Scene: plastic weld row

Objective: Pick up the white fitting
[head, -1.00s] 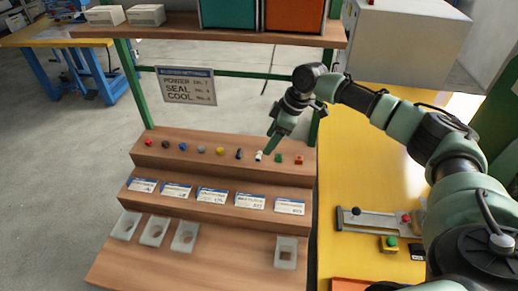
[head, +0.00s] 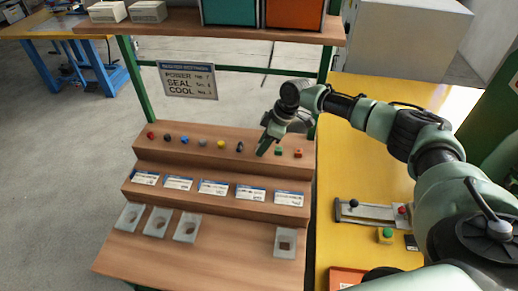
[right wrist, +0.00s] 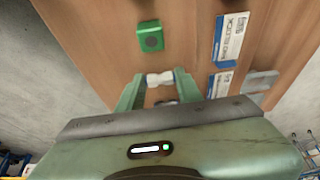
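The white fitting (right wrist: 160,78) shows in the right wrist view, low on the wooden shelf between my fingertips. It fills the gap between them, with a finger against each side. My right gripper (right wrist: 160,84) is shut on it. In the head view my right gripper (head: 263,149) is down at the upper step of the rack, and its fingers hide the fitting. My left gripper is not in view.
The green fitting (head: 278,152) and the red-orange fitting (head: 298,153) stand to the right of the gripper. The dark fitting (head: 240,147) and yellow fitting (head: 221,144) stand to its left. Labels (head: 213,188) and pale holders (head: 158,221) lie on lower steps.

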